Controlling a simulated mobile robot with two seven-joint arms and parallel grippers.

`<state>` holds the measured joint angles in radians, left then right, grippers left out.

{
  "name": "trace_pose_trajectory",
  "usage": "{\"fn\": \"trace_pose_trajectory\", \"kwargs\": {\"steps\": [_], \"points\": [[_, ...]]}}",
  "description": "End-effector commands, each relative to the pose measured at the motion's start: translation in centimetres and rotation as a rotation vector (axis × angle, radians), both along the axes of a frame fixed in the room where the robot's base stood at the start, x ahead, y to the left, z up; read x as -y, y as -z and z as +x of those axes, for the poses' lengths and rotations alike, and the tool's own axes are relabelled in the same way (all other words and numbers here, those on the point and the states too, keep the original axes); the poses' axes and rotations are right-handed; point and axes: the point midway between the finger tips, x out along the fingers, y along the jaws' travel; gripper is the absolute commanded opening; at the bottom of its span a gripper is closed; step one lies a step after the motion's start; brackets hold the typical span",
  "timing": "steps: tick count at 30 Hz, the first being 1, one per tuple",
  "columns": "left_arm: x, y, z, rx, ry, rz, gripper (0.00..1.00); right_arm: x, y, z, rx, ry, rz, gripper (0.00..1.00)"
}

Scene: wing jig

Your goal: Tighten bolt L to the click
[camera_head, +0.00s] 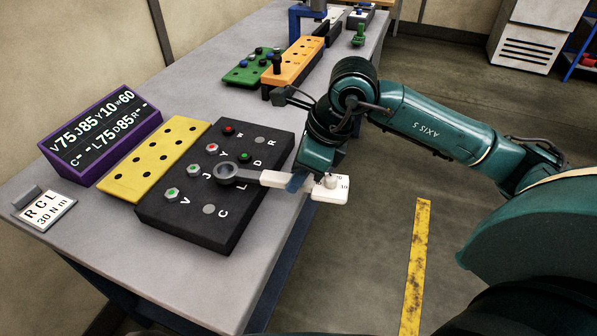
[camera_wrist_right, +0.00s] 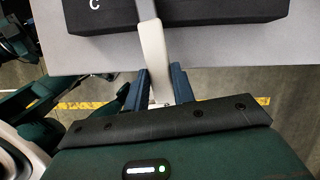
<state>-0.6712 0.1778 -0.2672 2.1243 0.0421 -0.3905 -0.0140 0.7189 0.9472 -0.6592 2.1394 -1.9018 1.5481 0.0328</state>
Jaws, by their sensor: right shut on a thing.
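A black bolt block (camera_head: 190,228) lies on the bench, with two rows of lettered positions. A torque wrench with a dark ring head (camera_head: 226,173) and white handle (camera_head: 272,178) reaches over it from the right. The ring sits over the position by the letter L and hides the bolt there; I cannot tell how fully it is seated. My right gripper (camera_head: 299,180) is shut on the handle, just off the block's right edge. The wrist view shows the handle (camera_wrist_right: 153,50) between the blue fingers (camera_wrist_right: 158,88). My left gripper is not seen.
Several bolts stand beside the ring, including V (camera_head: 172,195). A yellow holed tray (camera_head: 152,160), a purple-framed display (camera_head: 100,133) and a sign reading "RCL 30 Nm" (camera_head: 44,208) are on the left. Green (camera_head: 251,72) and orange (camera_head: 297,62) racks stand behind. Open floor lies right.

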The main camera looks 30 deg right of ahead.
Motion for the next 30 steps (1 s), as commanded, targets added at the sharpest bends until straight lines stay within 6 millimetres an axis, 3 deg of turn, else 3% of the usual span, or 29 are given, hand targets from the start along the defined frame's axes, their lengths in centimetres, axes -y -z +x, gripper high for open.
{"fn": "trace_pose_trajectory", "kwargs": {"steps": [8,22,30], "points": [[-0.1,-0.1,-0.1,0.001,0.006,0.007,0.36,0.0,-0.3,0.1,0.003,0.001,0.001,0.0],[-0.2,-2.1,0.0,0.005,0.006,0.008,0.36,0.0,-3.6,0.1,0.004,0.0,0.001,0.0],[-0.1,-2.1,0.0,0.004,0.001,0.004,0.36,0.0,-3.6,0.0,0.004,0.0,0.001,0.0]]}}
